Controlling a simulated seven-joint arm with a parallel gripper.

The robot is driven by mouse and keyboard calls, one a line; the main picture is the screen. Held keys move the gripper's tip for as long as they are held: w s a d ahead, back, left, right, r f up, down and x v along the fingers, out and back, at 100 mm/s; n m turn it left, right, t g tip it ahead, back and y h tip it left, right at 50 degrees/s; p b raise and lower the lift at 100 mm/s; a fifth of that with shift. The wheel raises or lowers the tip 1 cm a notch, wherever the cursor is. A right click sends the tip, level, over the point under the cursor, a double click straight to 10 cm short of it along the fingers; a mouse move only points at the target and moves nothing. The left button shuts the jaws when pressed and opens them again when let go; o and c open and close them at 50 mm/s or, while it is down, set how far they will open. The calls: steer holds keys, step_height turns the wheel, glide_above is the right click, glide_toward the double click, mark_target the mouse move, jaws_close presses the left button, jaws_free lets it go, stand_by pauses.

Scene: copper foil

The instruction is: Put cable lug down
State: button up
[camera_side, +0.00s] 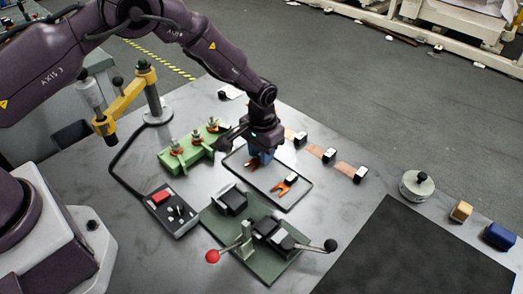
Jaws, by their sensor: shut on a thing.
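My gripper (259,157) points down over the back part of a shallow grey tray with a dark rim (291,206). It is shut on a copper-coloured cable lug (252,163), which shows just beneath and left of the fingers. The fingers and the wrist partly hide this lug, and I cannot tell whether it touches the tray. A second, forked orange-copper lug (284,188) with a black-and-white piece at its end lies in the tray, to the right and nearer the camera.
A green rack (172,163) with several clamped pieces stands left of the tray. A green toggle-clamp fixture (272,270) stands in front. Several copper foil strips (345,168) with black blocks lie right. A control box (172,212) and a round weight (417,187) are further out.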

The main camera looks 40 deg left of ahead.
steer(key=shift+f, duration=0.15)
steer(key=o, duration=1)
step_height(320, 180, up, 13)
steer(key=shift+f, duration=0.15)
